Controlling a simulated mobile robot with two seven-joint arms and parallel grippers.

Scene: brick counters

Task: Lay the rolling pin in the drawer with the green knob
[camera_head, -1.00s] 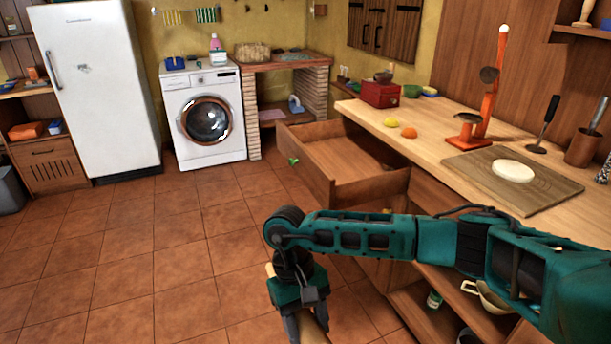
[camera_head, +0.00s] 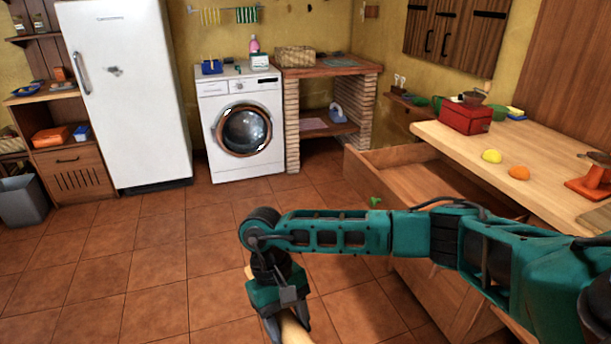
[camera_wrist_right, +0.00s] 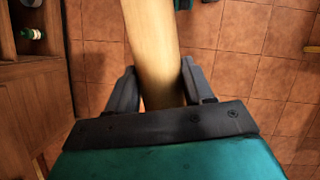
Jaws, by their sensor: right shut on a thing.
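My right gripper (camera_head: 287,322) is shut on the pale wooden rolling pin (camera_head: 294,331), low over the floor at the bottom of the head view. In the right wrist view the rolling pin (camera_wrist_right: 153,50) lies between both fingers (camera_wrist_right: 160,88) and runs out of the top of the picture. The open drawer (camera_head: 362,179) with the green knob (camera_head: 375,201) sticks out from the counter, beyond my right arm. My arm covers part of the drawer's front; the visible inside looks empty. My left gripper is not in view.
The wooden counter (camera_head: 467,150) on the right holds a red box (camera_head: 467,118), a yellow lemon (camera_head: 491,156) and an orange (camera_head: 518,173). A washing machine (camera_head: 240,125) and a white fridge (camera_head: 125,95) stand at the back. The tiled floor (camera_head: 130,270) at left is clear.

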